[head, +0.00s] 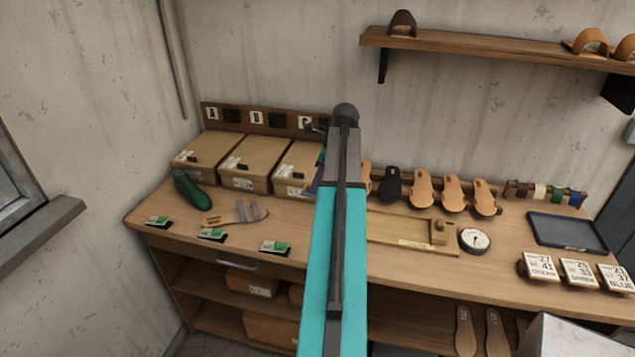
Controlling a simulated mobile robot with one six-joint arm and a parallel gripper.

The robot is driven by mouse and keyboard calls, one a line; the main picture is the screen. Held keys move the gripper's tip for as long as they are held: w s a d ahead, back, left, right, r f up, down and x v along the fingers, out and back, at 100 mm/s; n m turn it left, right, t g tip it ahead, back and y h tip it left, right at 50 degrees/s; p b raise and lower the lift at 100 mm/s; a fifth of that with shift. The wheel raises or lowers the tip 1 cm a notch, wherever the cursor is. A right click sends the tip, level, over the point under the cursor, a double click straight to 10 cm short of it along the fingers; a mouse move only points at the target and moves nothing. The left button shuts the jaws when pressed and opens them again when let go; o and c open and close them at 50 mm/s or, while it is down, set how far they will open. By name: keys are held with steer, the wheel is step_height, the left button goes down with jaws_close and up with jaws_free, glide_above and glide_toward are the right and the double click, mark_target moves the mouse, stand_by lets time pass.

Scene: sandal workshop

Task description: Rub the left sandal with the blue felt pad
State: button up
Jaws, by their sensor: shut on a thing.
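A tan sandal sole with grey straps (236,214) lies on the left part of the workbench, beside a dark green shoe form (187,190). I cannot tell whether it is the left sandal. A small bluish-purple sliver (318,178) shows at the arm's left edge, by the third box. I cannot tell whether it is the blue felt pad or part of something else.
Cardboard boxes (246,165) stand under a lettered board. Several soles (452,193) lean along the back. Right of the arm are a wooden jig (400,232), a round dial (474,239), coloured rolls (557,196), a dark tray (567,233) and cards (579,273). Green-marked cards (212,235) line the front edge.

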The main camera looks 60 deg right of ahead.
steer(key=shift+r, duration=0.1)
steer(key=shift+r, duration=3.4)
steer(key=w+a+f+n+g+y+b, duration=0.1)
steer(key=w+a+f+n+b, duration=0.4)
steer(key=w+a, duration=0.7)
steer(key=w+a+f+n+g+y+b, duration=0.15)
steer(key=w+a+f+n, duration=0.55)
steer(key=a, duration=0.9)
steer(key=w+a+f+n+g+b, duration=0.1)
steer(key=a+f+n+b, duration=0.1)
steer(key=a, duration=0.8)
steer(key=w+a+f+n+g+b, duration=0.1)
steer(key=a+f+n, duration=0.3)
steer(key=a, duration=0.6)
steer(key=w+a+f+n+g+b, duration=0.1)
steer(key=w+a+f+n+b, duration=0.2)
steer(key=a, duration=0.7)
steer(key=shift+a+f+n+h+b, duration=0.25)
steer(key=shift+f+n+h+b, duration=0.1)
steer(key=shift+n+b, duration=0.2)
steer(key=shift+g, duration=0.25)
